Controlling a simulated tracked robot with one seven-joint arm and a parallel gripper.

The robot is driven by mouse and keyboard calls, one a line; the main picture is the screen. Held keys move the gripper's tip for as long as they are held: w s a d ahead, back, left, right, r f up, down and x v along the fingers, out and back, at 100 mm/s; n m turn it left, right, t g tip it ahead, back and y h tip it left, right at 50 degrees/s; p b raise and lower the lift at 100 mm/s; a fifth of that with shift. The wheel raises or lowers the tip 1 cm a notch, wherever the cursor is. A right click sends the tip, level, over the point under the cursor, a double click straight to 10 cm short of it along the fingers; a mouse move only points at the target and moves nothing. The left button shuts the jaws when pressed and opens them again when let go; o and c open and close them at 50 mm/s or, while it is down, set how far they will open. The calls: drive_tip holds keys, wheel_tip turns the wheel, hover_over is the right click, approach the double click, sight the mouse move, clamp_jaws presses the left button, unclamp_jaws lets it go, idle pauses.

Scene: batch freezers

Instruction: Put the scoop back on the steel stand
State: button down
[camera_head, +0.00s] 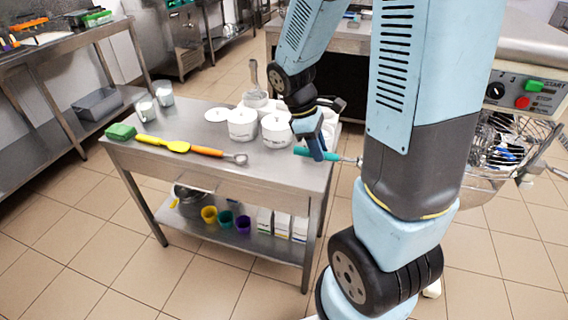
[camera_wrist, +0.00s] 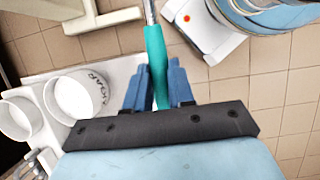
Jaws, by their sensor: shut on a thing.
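My gripper (camera_head: 317,152) is shut on the teal handle of a scoop (camera_head: 302,151), just over the right end of the steel stand (camera_head: 285,180), a steel table with a lower shelf. The scoop's metal end points right, past the table's edge, partly behind my arm. In the wrist view the blue fingers (camera_wrist: 158,80) close on the teal handle (camera_wrist: 155,45), and its metal shaft runs out of the top of the picture. A second scoop with an orange handle (camera_head: 207,151) lies on the table top beside a yellow spatula (camera_head: 165,143).
A green sponge (camera_head: 121,131) lies at the left corner. Coloured cups (camera_head: 209,214) and cartons stand on the lower shelf. A machine with a control panel (camera_head: 525,90) is at the right. The table's front right is clear.

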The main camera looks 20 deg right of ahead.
drive_tip(key=w+a+f, duration=0.3)
drive_tip(key=w+a, duration=0.1)
drive_tip(key=w, duration=0.3)
hover_over(286, 171)
drive_tip(key=a, duration=0.1)
drive_tip(key=f, duration=0.6)
drive_tip(key=shift+w, duration=0.3)
drive_tip(key=shift+w+a+f, duration=0.1)
drive_tip(key=shift+w+f, duration=0.1)
drive_tip(key=shift+f, duration=1.6)
drive_tip(key=shift+f, duration=0.1)
drive_tip(key=c, duration=1)
unclamp_jaws()
drive_tip(key=shift+o, duration=0.2)
